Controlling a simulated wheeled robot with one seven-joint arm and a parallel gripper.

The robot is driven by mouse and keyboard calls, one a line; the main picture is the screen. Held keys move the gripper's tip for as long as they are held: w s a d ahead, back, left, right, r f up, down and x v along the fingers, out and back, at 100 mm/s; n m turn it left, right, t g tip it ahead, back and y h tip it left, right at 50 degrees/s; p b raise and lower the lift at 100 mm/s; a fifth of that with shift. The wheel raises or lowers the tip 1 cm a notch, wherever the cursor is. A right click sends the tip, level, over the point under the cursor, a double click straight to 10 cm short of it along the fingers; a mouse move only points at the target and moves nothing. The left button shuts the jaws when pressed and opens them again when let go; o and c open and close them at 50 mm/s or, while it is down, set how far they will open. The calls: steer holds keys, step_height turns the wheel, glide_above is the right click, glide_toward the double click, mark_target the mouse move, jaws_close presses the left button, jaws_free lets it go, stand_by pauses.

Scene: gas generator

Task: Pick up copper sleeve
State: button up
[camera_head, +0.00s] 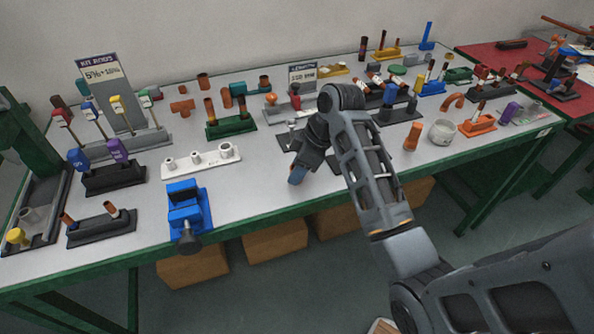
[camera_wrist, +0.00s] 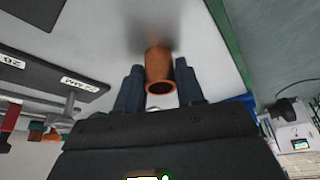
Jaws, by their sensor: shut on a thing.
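The copper sleeve (camera_wrist: 158,66) is a short, flared orange-brown tube with its open end toward the wrist camera. It sits between the two dark blue fingers of my gripper (camera_wrist: 158,78), which is shut on it. In the head view, my gripper (camera_head: 297,174) points down over the front part of the grey tabletop (camera_head: 255,190). The held sleeve is hidden there behind the gripper. A soft shadow lies beside the sleeve's far end in the wrist view; I cannot tell whether it touches the table.
A blue vise-like fixture (camera_head: 187,208) stands left of my gripper. A white block with fittings (camera_head: 201,162) lies behind it. Another copper piece (camera_head: 412,136) and a pale round container (camera_head: 442,131) stand to the right. Racks of fittings fill the back. The table's green front edge is close.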

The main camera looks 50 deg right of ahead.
steer(key=d+r+p, duration=0.2)
steer(key=d+r, duration=0.1)
steer(key=r, duration=0.6)
steer(key=d+r+p, duration=0.3)
steer(key=d+r, duration=0.1)
steer(key=r, duration=0.5)
steer(key=s+d+r+p, duration=0.1)
steer(key=s+d, duration=0.4)
steer(key=s, duration=0.2)
steer(key=shift+r+p, duration=0.15)
steer(key=shift+p, duration=0.2)
steer(key=shift+d, duration=0.1)
steer(key=shift+f+b, duration=2.3)
steer(key=shift+f, duration=0.6)
steer(key=shift+p, duration=0.4)
steer(key=shift+f+b, duration=1.1)
steer(key=shift+f, duration=0.45)
